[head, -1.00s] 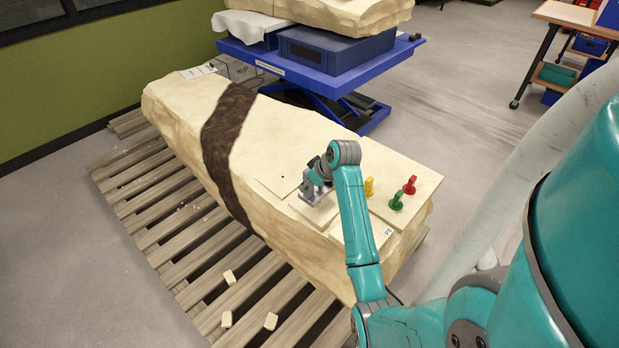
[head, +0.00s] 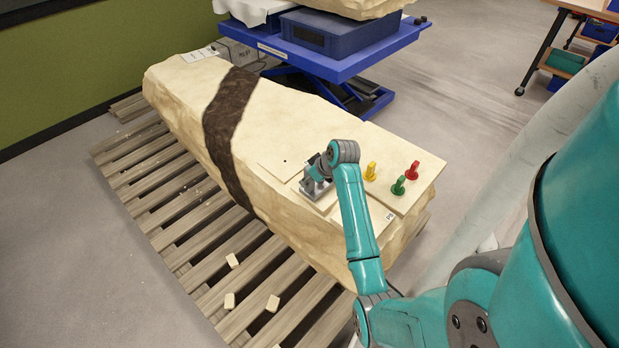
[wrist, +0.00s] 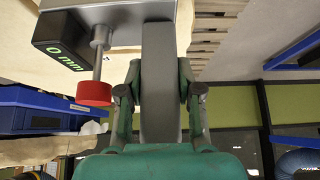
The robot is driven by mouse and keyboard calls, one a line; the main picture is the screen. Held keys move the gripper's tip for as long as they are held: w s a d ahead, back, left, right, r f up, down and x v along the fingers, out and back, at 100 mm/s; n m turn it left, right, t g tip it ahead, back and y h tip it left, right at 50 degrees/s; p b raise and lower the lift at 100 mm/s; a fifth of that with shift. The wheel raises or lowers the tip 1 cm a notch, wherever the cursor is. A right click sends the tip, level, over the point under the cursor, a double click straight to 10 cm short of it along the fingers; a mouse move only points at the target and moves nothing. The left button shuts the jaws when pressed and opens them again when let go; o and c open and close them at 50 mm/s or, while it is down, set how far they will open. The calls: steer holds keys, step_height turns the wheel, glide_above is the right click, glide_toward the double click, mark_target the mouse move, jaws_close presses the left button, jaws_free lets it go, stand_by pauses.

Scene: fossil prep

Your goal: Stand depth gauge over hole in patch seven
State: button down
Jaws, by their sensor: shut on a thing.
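My gripper (head: 318,170) is over the near right part of the pale stone block (head: 180,85). In the wrist view my gripper (wrist: 160,95) is shut on the grey upright of the depth gauge (wrist: 160,65). The gauge has a metal base, a black display reading 0 mm (wrist: 65,48), and a rod with a red cap (wrist: 94,93). In the head view the gauge's grey base (head: 315,189) appears low over the patches; I cannot tell whether it touches. A small dark hole (head: 285,161) shows in a square patch left of the gauge. That patch's number is unreadable.
Yellow (head: 371,171), green (head: 398,186) and red (head: 413,170) pegs stand on patches right of my gripper. A small label (head: 390,216) marks a near patch. The block lies on a wooden pallet (head: 150,195). A blue lift table (head: 335,65) stands behind it.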

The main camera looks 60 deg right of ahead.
steer(key=shift+f, duration=0.4)
stand_by(0.5)
steer(key=c, duration=0.7)
jaws_free()
steer(key=shift+f, duration=0.1)
steer(key=shift+f, duration=0.1)
steer(key=v, duration=1.2)
